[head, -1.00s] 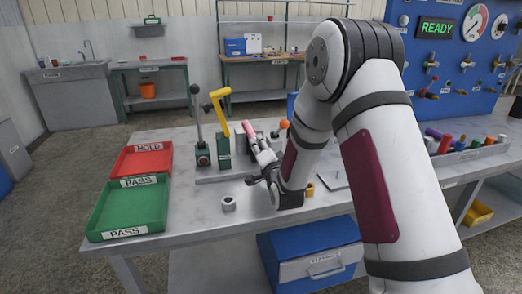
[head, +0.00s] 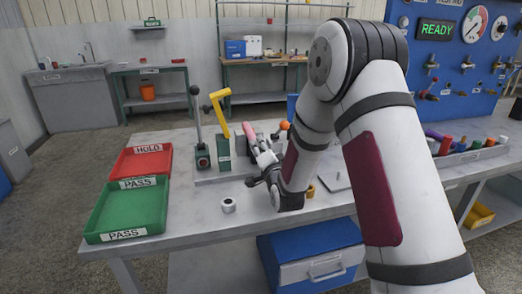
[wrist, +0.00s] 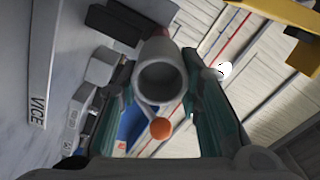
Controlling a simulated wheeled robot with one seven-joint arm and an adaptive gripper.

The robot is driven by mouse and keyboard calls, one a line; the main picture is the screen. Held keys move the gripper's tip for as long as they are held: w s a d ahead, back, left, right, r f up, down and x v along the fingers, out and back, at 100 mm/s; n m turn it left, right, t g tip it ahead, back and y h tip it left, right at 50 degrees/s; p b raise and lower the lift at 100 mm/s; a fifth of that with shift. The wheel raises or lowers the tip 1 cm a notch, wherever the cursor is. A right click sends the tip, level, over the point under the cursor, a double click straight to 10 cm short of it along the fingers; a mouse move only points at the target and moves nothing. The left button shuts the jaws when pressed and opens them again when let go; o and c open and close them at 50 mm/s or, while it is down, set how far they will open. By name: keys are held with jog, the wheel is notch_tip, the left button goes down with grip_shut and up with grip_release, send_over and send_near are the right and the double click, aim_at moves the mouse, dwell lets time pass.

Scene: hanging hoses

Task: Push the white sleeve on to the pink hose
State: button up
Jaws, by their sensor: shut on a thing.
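The pink hose (head: 249,130) shows as a short slanted length above the bench, at the vice area beyond my gripper. My gripper (head: 263,160) is beside its near end, shut on the white sleeve. In the wrist view the sleeve (wrist: 160,82) looks like a pale grey tube seen end-on, with its hollow near end towards me, between two green fingers. The sleeve's far end points towards the hose. The hose is mostly hidden behind the sleeve there, so I cannot tell how far the sleeve is over it.
A small whitish ring-like part (head: 229,205) stands on the bench in front. An orange ball (head: 285,125) is close on the right. Red (head: 125,163) and green (head: 97,218) trays lie left.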

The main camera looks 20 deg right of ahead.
aim_at(258, 144)
jog(key=shift+w+b, duration=1.65)
jog(key=shift+b, duration=0.6)
dwell(3.2)
jog(key=shift+w+r, duration=0.1)
jog(key=shift+w, duration=0.05)
jog(key=shift+c, duration=1)
jog(key=o, duration=1.3)
jog(key=s, duration=1.2)
